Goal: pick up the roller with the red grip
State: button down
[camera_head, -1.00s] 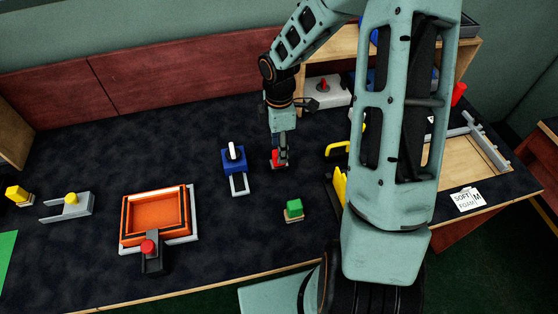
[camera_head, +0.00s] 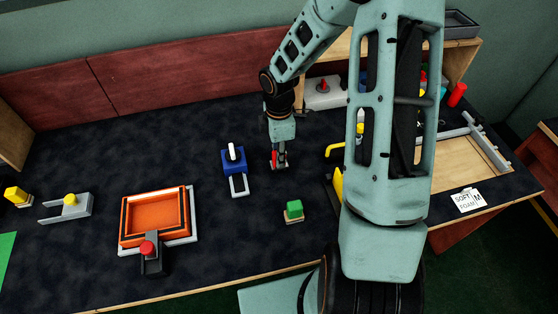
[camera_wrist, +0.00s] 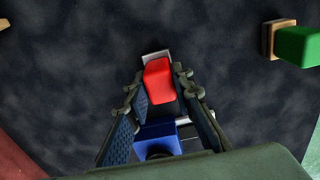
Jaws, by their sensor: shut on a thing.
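The roller's red grip (camera_head: 274,158) shows at my gripper's fingertips in the head view. In the wrist view the red grip (camera_wrist: 160,82) is between the two fingers, with a pale grey part (camera_wrist: 155,56) at its far end. My gripper (camera_head: 279,165) points down and is shut on the red grip, low over the dark tabletop. It also shows in the wrist view (camera_wrist: 160,90). The fingers cover part of the roller, and I cannot tell whether it touches the table.
A blue tool with a white knob (camera_head: 233,162) stands just left of my gripper. A green block (camera_head: 293,209) is to the front right. An orange tray (camera_head: 156,212) lies to the left. Yellow-handled tools (camera_head: 337,180) stand to the right. The table between them is clear.

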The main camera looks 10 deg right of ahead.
jog(key=shift+r, duration=0.5)
notch_tip(320, 180, up, 2)
jog(key=shift+w+r+p, duration=0.1)
jog(key=shift+r+p, duration=0.15)
jog(key=shift+p, duration=0.05)
jog(key=s+r+p, duration=0.2)
jog(key=s+r, duration=0.7)
jog(key=s, duration=0.5)
jog(key=shift+a+r+p, duration=0.3)
jog(key=shift+a+p, duration=0.05)
jog(key=shift+s, duration=0.1)
jog(key=c, duration=2.2)
grip_release()
jog(key=shift+c, duration=0.2)
jog(key=c, duration=0.5)
